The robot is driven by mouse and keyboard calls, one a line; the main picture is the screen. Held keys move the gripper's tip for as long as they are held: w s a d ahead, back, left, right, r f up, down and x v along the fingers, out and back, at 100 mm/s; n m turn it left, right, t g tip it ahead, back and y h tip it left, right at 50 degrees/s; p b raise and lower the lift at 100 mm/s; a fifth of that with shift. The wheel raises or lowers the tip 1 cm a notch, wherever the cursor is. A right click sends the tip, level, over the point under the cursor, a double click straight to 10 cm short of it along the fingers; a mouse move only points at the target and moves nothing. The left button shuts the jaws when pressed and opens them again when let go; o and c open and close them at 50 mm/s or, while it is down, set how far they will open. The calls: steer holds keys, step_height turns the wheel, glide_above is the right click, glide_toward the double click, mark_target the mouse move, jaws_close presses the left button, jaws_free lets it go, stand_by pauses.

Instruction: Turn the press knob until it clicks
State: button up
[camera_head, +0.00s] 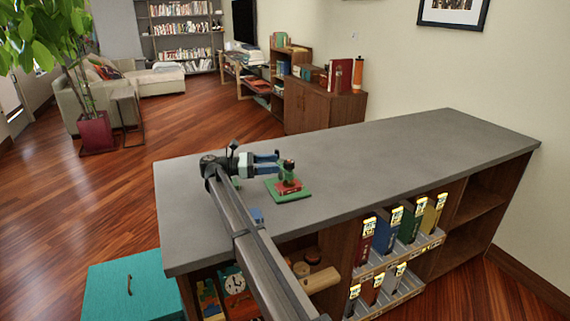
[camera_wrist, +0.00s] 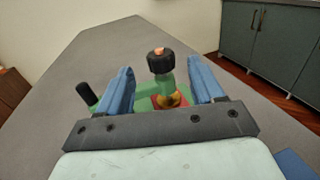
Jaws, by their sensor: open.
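The press (camera_head: 287,186) stands on a green base on the grey counter, with red and green parts. Its black knob (camera_wrist: 161,61) sits on top of a green post and has an orange centre. In the head view the knob (camera_head: 288,164) shows small and dark. A black handle (camera_wrist: 87,94) sticks up at the left of the press in the wrist view. My gripper (camera_wrist: 158,88) is open, its two blue fingers apart. In the wrist view the knob appears between and just beyond the fingertips, with space on both sides. Part of the press is hidden behind my gripper.
The grey counter (camera_head: 400,155) is largely clear right of the press. A small blue object (camera_head: 257,215) lies near its front edge, beside my arm. Shelves below hold books and toys. A teal box (camera_head: 130,288) stands on the floor at lower left.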

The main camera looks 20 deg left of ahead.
steer(key=shift+v, duration=2.75)
